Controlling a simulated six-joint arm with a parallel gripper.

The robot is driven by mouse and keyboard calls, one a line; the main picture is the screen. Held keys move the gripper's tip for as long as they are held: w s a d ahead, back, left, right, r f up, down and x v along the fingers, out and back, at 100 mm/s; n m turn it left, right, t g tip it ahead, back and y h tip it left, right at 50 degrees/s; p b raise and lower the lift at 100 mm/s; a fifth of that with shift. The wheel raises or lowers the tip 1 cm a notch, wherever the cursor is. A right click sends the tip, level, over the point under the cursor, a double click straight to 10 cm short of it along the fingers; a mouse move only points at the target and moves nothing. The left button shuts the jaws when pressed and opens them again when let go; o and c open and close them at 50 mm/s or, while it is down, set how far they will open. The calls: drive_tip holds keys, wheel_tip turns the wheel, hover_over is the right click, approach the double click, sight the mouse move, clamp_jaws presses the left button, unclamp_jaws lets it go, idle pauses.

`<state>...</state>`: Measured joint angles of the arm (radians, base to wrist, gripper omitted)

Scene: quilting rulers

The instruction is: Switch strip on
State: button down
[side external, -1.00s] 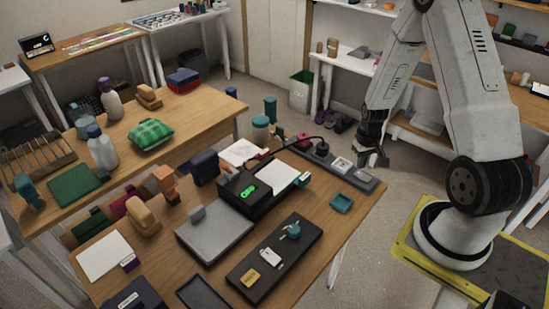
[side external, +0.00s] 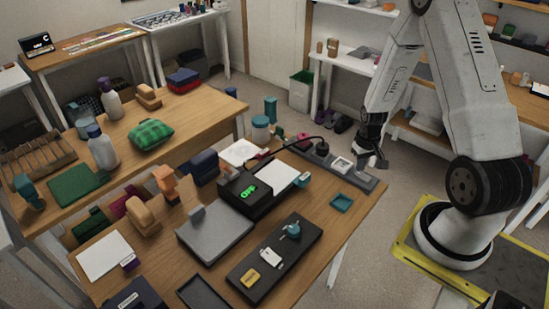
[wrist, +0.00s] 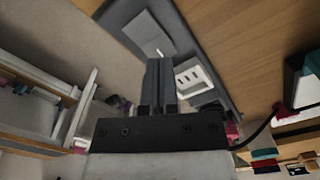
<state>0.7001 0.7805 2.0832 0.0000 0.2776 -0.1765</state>
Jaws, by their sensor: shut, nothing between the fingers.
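The power strip (side external: 313,156) is a dark grey bar along the far right edge of the wooden table. A black plug and cord sit at its far end, and a white socket (side external: 341,164) is set in its middle. In the wrist view the strip (wrist: 204,46) runs diagonally, with a pale grey switch plate (wrist: 149,35) and the white socket (wrist: 190,78). My gripper (side external: 380,164) is shut and empty over the near end of the strip. Its fingers (wrist: 160,66) point at the switch plate; I cannot tell whether they touch it. The switch position is unclear.
A black box with a lit green display (side external: 248,192) stands mid-table. A dark tray with small items (side external: 262,274) is at the front.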

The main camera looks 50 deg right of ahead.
sight(357, 173)
drive_tip(key=shift+f, duration=0.8)
idle(0.7)
drive_tip(key=shift+r, duration=3.5)
drive_tip(key=shift+a, duration=0.1)
drive_tip(key=shift+w+a+r, duration=0.2)
drive_tip(key=shift+a, duration=0.05)
drive_tip(key=a+r+n+t, duration=0.1)
drive_tip(key=a+r+n, duration=0.2)
drive_tip(key=a, duration=0.8)
drive_tip(key=a+r+n+t, duration=0.1)
drive_tip(key=a+r+n, duration=0.2)
drive_tip(key=a+r, duration=0.5)
drive_tip(key=a, duration=0.3)
drive_tip(key=shift+a+t, duration=0.3)
drive_tip(key=shift+a, duration=0.1)
